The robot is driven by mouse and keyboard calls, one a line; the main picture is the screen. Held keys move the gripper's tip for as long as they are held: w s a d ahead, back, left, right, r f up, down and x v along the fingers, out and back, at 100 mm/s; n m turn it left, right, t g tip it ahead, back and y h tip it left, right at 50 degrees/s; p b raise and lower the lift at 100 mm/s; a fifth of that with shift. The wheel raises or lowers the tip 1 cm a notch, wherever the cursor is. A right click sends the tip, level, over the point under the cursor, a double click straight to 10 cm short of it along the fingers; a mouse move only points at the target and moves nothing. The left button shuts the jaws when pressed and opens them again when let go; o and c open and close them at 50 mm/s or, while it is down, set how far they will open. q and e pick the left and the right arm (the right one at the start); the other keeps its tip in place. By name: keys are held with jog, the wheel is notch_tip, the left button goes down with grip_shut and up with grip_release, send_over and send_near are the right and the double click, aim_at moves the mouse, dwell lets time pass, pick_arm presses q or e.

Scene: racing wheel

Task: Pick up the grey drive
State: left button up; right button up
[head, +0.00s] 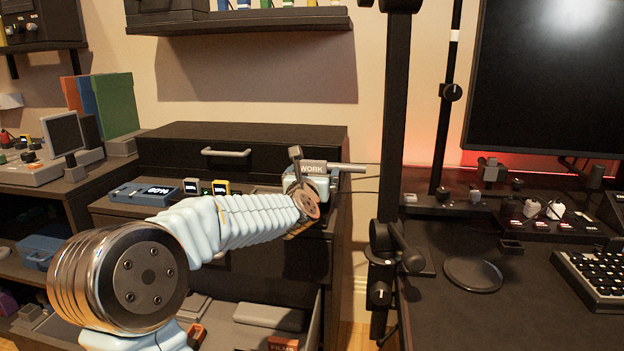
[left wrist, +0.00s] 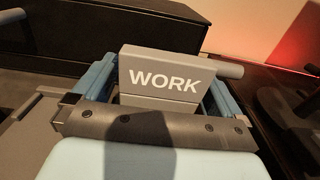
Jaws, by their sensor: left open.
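The grey drive (head: 312,167) stands at the right end of the dark cabinet top in the head view, its upper face marked "WORK". The drive (left wrist: 165,78) fills the middle of the left wrist view. My left gripper (head: 316,182) is at the drive, partly hidden behind my wrist. In the left wrist view my left gripper (left wrist: 160,92) is open, with one blue finger on each side of the drive. Whether the fingers touch it I cannot tell. The drive's lower part is hidden by the gripper body. My right gripper is not in view.
A blue device with a display (head: 146,193) and small black and yellow drives (head: 220,187) lie left of my gripper. A black drawer unit (head: 240,150) stands behind. A dark vertical post (head: 396,120) rises to the right, before the desk with the keyboard (head: 595,278).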

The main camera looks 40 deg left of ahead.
pick_arm(q)
jog(key=c, duration=1.1)
